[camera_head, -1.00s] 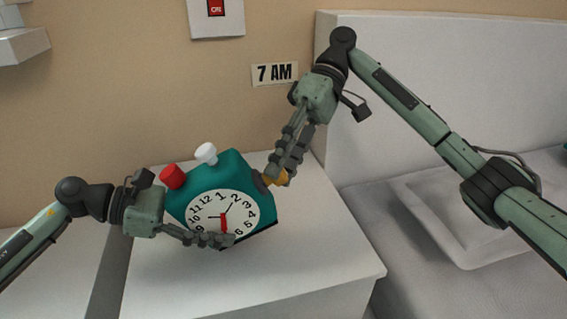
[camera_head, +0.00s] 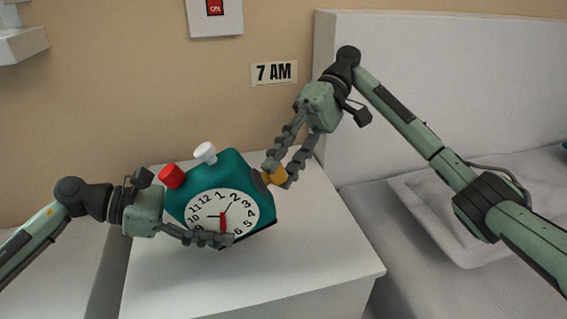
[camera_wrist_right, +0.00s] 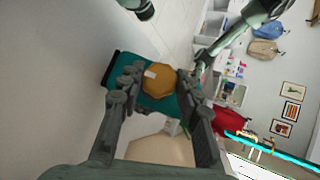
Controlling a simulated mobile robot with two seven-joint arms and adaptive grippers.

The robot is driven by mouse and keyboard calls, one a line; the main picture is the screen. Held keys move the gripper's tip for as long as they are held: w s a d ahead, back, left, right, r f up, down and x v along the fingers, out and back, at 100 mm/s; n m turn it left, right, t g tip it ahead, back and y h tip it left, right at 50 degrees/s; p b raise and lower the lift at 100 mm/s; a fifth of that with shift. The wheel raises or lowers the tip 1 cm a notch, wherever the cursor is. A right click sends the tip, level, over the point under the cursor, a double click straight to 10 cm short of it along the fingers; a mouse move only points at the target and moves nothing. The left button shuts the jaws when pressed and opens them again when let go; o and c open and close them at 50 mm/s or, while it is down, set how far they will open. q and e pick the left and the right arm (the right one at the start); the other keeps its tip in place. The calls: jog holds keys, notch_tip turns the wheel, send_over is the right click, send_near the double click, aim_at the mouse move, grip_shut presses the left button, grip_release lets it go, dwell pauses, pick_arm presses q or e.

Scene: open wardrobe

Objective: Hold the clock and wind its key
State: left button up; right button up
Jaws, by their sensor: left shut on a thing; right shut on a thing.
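The teal clock (camera_head: 232,166) is tilted over the white bedside table, with its numbered face toward the head camera and a red and a white button on top. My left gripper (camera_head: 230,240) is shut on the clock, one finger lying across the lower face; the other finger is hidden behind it. The yellow-orange key (camera_head: 274,176) sticks out of the clock's right side. My right gripper (camera_head: 277,175) is shut on the key, coming from the upper right. In the right wrist view the key (camera_wrist_right: 159,79) sits between the two fingertips, with the teal body behind it.
The white table top (camera_head: 310,240) is clear in front and to the right. A "7 AM" sign (camera_head: 274,73) and a white switch plate (camera_head: 215,17) are on the wall. A bed with a pillow (camera_head: 470,220) lies to the right, below my right arm.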

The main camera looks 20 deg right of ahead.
aim_at(283, 168)
jog(key=o, duration=1.2)
jog(key=shift+c, duration=0.2)
jog(key=shift+r, duration=0.1)
notch_tip(283, 168, up, 10)
